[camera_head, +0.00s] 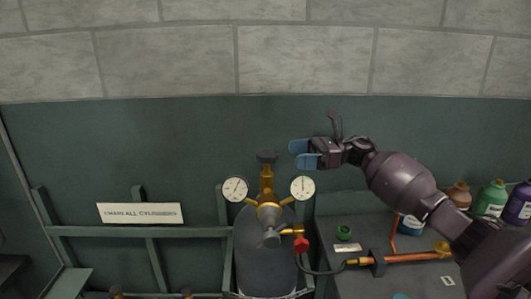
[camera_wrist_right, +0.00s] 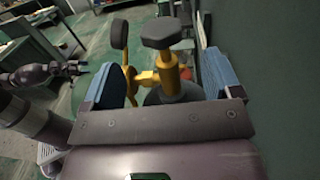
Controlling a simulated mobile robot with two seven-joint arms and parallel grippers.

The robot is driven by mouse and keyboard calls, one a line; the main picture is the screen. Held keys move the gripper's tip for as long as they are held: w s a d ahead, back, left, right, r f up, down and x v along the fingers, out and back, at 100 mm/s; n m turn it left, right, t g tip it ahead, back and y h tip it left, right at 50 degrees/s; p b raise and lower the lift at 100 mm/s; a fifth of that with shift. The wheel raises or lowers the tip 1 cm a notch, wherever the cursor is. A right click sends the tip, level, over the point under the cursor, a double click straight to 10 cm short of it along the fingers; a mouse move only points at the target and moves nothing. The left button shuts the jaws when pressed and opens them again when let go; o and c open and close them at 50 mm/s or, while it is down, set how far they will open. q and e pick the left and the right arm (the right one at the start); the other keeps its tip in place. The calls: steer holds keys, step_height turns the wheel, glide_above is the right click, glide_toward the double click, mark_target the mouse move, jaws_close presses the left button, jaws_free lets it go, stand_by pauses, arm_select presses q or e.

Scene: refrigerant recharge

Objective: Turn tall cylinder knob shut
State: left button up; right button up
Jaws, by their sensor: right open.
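The tall grey cylinder (camera_head: 262,258) stands upright against the green wall. A brass valve stem (camera_head: 267,183) rises from it, topped by a dark knob (camera_head: 267,156). My right gripper (camera_head: 299,154) is open, with its blue fingers pointing left at about knob height, a short way right of the knob. In the right wrist view the dark hexagonal knob (camera_wrist_right: 161,33) shows ahead, between the two blue fingers; no contact is visible. My left gripper (camera_wrist_right: 74,68) shows small at the left of that view, away from the knob; its jaws are unclear.
Two round gauges (camera_head: 235,189) (camera_head: 302,187) flank the stem. A red knob (camera_head: 301,244) and a hose sit lower right. A grey bench (camera_head: 345,285) at right carries a copper pipe (camera_head: 415,256), a green ring (camera_head: 344,232) and several bottles. A sign (camera_head: 140,213) hangs left.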

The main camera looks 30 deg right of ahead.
mark_target(267, 153)
steer(key=p+x, duration=0.1)
steer(key=x, duration=0.6)
steer(key=shift+w+a+r, duration=0.15)
steer(key=shift+w+a, duration=0.05)
steer(key=shift+a, duration=0.15)
steer(key=shift+w+a+p, duration=0.25)
steer(key=shift+a+p, duration=0.05)
steer(key=shift+a, duration=0.1)
arm_select(q)
steer(key=r, duration=0.1)
steer(key=w+r, duration=0.1)
steer(key=shift+r, duration=0.3)
arm_select(e)
steer(key=c, duration=0.9)
arm_select(q)
steer(key=shift+s, duration=0.2)
